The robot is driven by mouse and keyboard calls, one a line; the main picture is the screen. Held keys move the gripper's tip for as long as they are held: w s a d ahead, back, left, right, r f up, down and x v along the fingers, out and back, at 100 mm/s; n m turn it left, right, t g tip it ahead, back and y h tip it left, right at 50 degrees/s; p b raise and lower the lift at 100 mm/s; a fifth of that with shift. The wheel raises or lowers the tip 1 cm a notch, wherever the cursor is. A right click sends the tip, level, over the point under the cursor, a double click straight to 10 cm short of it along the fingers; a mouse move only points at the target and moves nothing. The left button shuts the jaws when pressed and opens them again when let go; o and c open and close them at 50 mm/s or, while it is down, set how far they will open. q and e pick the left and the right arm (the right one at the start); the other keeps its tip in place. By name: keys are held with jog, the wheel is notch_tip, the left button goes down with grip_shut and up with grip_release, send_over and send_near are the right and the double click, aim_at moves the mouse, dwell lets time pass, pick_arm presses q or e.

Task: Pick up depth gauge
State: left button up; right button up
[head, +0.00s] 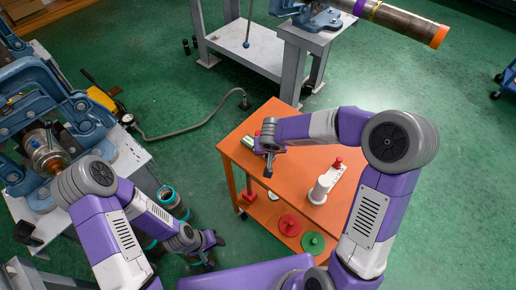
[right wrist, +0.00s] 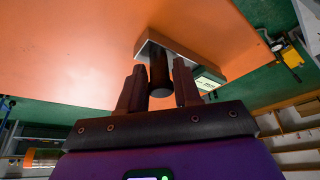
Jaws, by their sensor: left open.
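The depth gauge seems to be the pale block with a dark cylinder (right wrist: 158,75) and a small light display panel (right wrist: 208,84) in the right wrist view. In the head view a pale green device (head: 249,146) shows at the orange table's left side, partly hidden by my right gripper (head: 267,160). In the right wrist view my right gripper (right wrist: 159,88) has its fingers on both sides of the dark cylinder, with narrow gaps showing. My left gripper (head: 212,243) is open and empty, low beside the table's left side.
The orange table (head: 262,185) also carries a white tool with a red knob (head: 322,188), a red disc (head: 290,224) and a green disc (head: 313,242). A blue pipe vise (head: 40,110) stands at left. Another bench (head: 300,35) with a pipe (head: 405,22) stands behind.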

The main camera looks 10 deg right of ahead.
grip_shut()
